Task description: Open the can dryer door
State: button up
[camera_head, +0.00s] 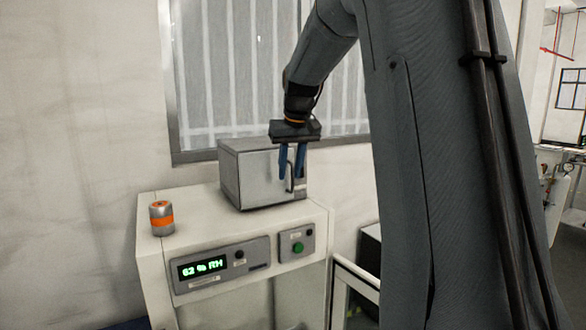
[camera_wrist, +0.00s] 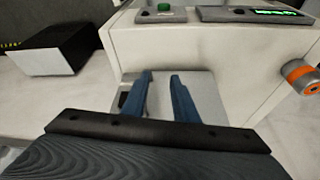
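The can dryer (camera_head: 243,180) is a small grey metal box on top of a white cabinet. Its door (camera_head: 266,182) is the front face and looks closed. A dark upright handle (camera_head: 291,183) sits near the door's right edge. My gripper (camera_head: 290,176) points down in front of the door, its two blue fingers apart on either side of the handle in the picture. Whether they touch it, I cannot tell. In the wrist view, my gripper (camera_wrist: 161,76) is open, with the dryer's grey surface (camera_wrist: 205,95) behind the fingers; the handle is not clear there.
The white cabinet (camera_head: 180,215) carries a green humidity display (camera_head: 202,267) and a green button (camera_head: 298,247). A silver can with an orange band (camera_head: 161,218) stands left of the dryer, also in the wrist view (camera_wrist: 300,76). A barred window (camera_head: 235,70) is behind.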

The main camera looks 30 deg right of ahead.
aim_at(292, 189)
notch_tip(292, 189, up, 4)
jog(key=w+d, duration=0.2)
jog(key=d, duration=0.1)
jog(key=p+x, duration=0.3)
jog(key=x, duration=0.4)
jog(key=shift+a+f, duration=0.25)
jog(key=shift+f, duration=0.05)
grip_shut()
dwell(0.9)
